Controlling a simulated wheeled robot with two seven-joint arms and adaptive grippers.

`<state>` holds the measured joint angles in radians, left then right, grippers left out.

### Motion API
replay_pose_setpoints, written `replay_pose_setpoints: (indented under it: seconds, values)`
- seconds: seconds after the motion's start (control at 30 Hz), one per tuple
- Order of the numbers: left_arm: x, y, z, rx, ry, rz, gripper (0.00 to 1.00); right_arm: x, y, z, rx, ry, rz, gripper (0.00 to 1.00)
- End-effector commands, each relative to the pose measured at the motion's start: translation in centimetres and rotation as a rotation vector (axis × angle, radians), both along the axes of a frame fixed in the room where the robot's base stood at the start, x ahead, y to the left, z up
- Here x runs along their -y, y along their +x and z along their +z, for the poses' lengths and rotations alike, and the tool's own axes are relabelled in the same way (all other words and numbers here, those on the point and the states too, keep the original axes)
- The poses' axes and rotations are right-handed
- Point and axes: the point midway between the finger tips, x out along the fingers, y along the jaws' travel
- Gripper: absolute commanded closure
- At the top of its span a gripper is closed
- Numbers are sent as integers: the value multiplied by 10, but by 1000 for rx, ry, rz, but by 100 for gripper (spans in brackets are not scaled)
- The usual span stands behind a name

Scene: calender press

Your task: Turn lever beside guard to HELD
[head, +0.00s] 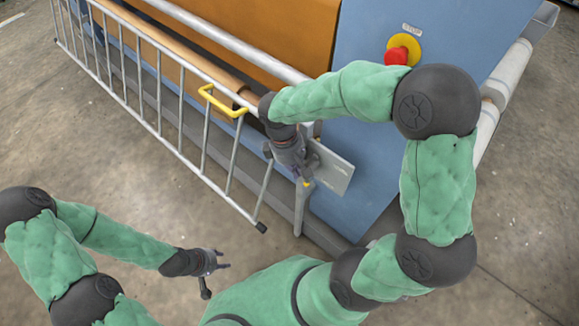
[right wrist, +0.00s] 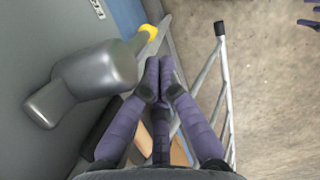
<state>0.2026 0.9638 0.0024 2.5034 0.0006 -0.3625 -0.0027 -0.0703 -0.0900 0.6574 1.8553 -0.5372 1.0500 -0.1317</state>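The guard is a grey ladder-like rail (head: 180,103) with a yellow handle (head: 222,102) along the machine's front. A flat grey plate (head: 335,168) stands beside its right end, against the blue panel. A small yellow tip (head: 306,183) shows just below my right gripper (head: 300,172); yellow also shows past the fingertips in the right wrist view (right wrist: 149,31). My left gripper (head: 222,260) hangs low over the floor, fingers apart and empty.
A red emergency button on a yellow disc (head: 403,48) sits on the blue panel (head: 440,30). White rollers (head: 508,72) are at the machine's right end. A grey post (head: 299,212) stands below the plate. The concrete floor (head: 120,150) in front is clear.

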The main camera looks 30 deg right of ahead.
Motion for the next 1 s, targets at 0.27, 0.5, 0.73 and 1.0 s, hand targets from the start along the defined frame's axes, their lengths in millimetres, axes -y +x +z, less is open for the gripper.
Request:
replay_pose_setpoints:
  seconds: [0.27, 0.5, 0.73, 1.0]
  values:
    - [0, 0, 0, 0, 0, 0, 60, 1, -2, 0, 0, 0, 0, 100]
    - [0, 0, 2, 0, 0, 0, 60, 1, -2, 1, -9, -4, 0, 100]
    - [0, 0, 10, 0, 0, 0, 60, 2, -4, 0, -50, -20, -1, 100]
    - [0, 0, 16, 0, 0, 0, 60, 2, -5, -2, -85, -35, 0, 100]
